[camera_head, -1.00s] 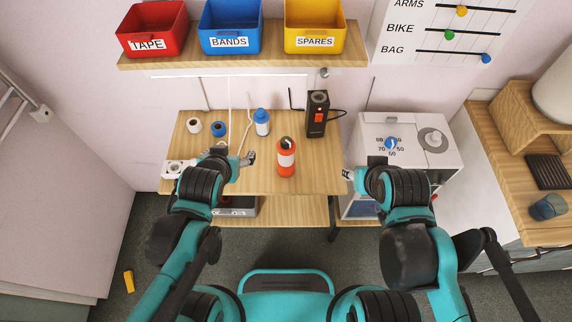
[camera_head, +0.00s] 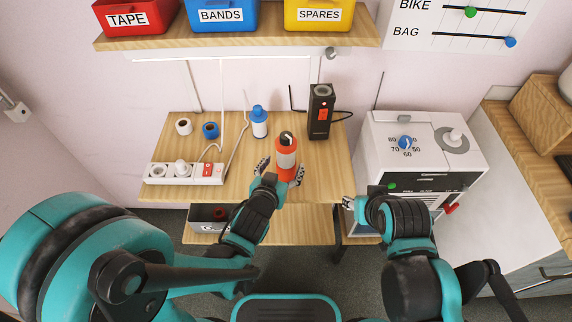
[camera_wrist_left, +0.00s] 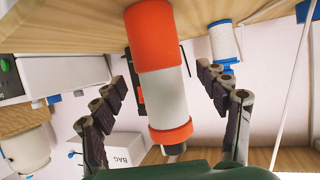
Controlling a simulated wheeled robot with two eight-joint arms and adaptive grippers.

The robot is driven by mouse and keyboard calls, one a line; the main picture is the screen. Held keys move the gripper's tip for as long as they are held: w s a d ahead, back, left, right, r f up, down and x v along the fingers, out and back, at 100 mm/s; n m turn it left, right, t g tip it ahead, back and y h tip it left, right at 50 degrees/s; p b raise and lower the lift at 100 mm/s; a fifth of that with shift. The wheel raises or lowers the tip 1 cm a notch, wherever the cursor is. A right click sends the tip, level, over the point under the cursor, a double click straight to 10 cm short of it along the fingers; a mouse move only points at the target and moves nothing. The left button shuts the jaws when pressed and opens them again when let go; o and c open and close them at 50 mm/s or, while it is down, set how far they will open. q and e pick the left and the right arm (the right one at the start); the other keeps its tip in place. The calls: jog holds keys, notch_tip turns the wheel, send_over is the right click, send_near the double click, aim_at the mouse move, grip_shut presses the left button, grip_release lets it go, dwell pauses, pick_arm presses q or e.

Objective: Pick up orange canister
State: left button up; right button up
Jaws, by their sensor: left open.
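The orange canister (camera_head: 286,150) stands upright on the wooden table (camera_head: 240,180), near its front edge. It has orange ends, a white middle band and a dark top. My left gripper (camera_head: 280,172) is open, with one finger on each side of the canister in the head view. In the left wrist view the canister (camera_wrist_left: 160,88) shows large between the spread fingers, with visible gaps at both sides. My right gripper (camera_head: 349,203) is near the white machine's front left edge; its fingers are too small to judge.
A blue-and-white bottle (camera_head: 259,123) and a black device (camera_head: 320,113) with a red switch stand behind the canister. A white power strip (camera_head: 184,173), a white roll (camera_head: 184,126) and a blue roll (camera_head: 210,130) are to the left. A white machine (camera_head: 382,140) is to the right.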

aim_at(286, 150)
pick_arm(q)
jog(key=b+x, duration=0.1)
jog(key=x, duration=0.2)
jog(key=shift+w+d+f, duration=0.1)
jog(key=shift+w+f, duration=0.1)
jog(key=shift+f, duration=0.05)
jog(key=shift+s+r, duration=0.1)
grip_shut()
jog(key=shift+r, duration=0.1)
jog(key=shift+r+p, duration=0.6)
notch_tip(286, 150, up, 3)
jog(key=shift+r+p, duration=0.15)
jog(key=shift+p, duration=1)
jog(key=s+d+r+p, duration=0.4)
jog(key=s+d+r, duration=0.2)
jog(key=d, duration=0.4)
jog(key=shift+r, duration=0.15)
